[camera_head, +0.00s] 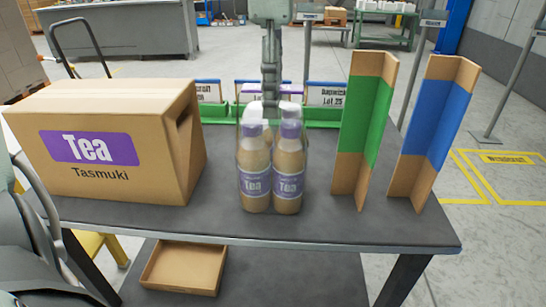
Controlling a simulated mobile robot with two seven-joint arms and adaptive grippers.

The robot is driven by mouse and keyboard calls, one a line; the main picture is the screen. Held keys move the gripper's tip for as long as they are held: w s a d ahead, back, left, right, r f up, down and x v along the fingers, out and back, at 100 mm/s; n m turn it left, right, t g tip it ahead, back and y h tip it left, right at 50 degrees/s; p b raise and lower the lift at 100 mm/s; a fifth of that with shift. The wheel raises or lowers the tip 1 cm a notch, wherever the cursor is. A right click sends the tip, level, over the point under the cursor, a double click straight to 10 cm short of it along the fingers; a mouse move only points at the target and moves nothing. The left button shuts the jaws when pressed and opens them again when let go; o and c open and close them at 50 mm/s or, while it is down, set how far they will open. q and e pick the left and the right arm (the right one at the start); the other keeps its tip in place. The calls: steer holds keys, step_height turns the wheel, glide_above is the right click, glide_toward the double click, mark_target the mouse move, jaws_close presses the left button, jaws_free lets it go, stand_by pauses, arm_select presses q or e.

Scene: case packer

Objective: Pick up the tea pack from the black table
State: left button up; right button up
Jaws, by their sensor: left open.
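The tea pack (271,168) stands upright in the middle of the black table (330,226), near its front edge. It is a clear-wrapped group of brown bottles with purple "Tea" labels and pale purple caps. Two bottles show in front, and those behind are partly hidden. My left gripper (38,205) is at the left edge of the view, in front of the left end of the table. It is only partly visible, open, and well apart from the tea pack. My right gripper is not in view.
A large "Tea Tasmuki" carton (110,172) stands left of the pack, between it and my left gripper. Folded cardboard pieces with green (369,115) and blue (429,120) bands stand to the right. An open cardboard tray (184,268) lies below.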

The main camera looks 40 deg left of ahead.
arm_select(q)
steer(key=shift+f, duration=0.25)
stand_by(0.5)
jaws_close()
stand_by(0.4)
steer(key=shift+r, duration=0.1)
